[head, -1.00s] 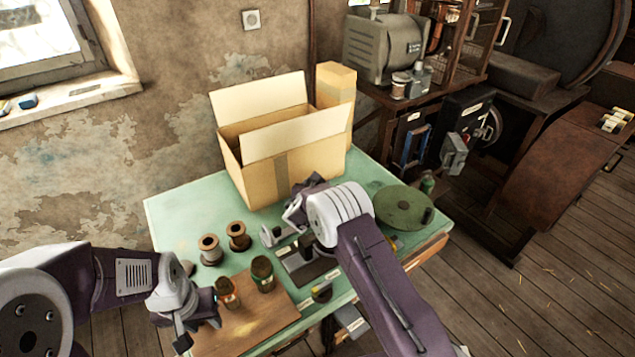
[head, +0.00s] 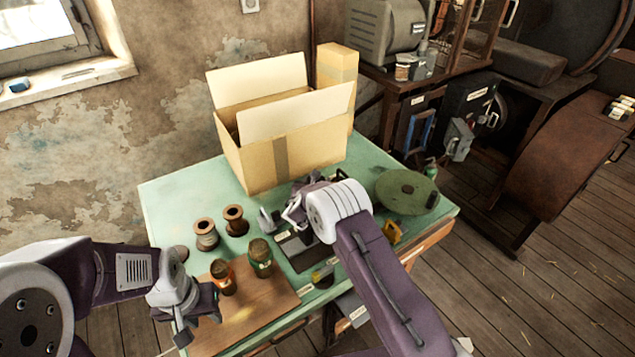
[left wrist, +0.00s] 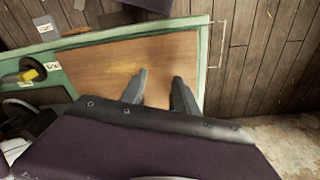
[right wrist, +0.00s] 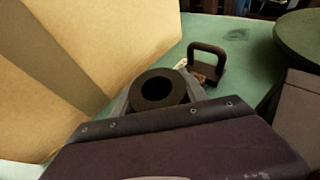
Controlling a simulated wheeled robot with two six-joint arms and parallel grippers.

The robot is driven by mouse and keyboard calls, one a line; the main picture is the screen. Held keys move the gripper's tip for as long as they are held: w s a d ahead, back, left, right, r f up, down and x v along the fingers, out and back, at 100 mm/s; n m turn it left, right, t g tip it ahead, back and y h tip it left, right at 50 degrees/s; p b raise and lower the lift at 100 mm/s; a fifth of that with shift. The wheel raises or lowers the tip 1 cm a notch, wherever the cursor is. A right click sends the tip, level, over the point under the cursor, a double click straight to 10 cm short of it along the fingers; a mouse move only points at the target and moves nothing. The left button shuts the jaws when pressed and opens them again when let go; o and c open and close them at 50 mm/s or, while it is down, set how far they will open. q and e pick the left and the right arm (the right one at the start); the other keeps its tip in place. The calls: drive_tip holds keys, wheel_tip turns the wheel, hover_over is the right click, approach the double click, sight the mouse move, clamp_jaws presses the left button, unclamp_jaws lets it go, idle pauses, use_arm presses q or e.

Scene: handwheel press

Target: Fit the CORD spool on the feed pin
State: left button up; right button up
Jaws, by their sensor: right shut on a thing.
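My right gripper (head: 297,208) is shut on a dark spool and holds it near the front of the cardboard box. In the right wrist view the spool (right wrist: 157,88) shows its round end and centre hole between the fingers. Its label cannot be read, so I cannot tell that it is the CORD one. Two other spools, one with grey winding (head: 206,236) and one brown (head: 235,222), stand upright on the green table. My left gripper (head: 190,325) is over the wooden board; its fingers are apart and empty in the left wrist view (left wrist: 160,90). I cannot make out the feed pin.
An open cardboard box (head: 290,155) stands behind my right gripper. A green disc (head: 405,192) is at the table's right. A dark block with a handle (right wrist: 207,62) stands beyond the held spool.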

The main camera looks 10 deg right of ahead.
drive_tip(key=o, duration=1.6)
drive_tip(key=shift+c, duration=0.2)
use_arm(q)
drive_tip(key=shift+r, duration=0.1)
use_arm(e)
drive_tip(key=shift+r, duration=0.15)
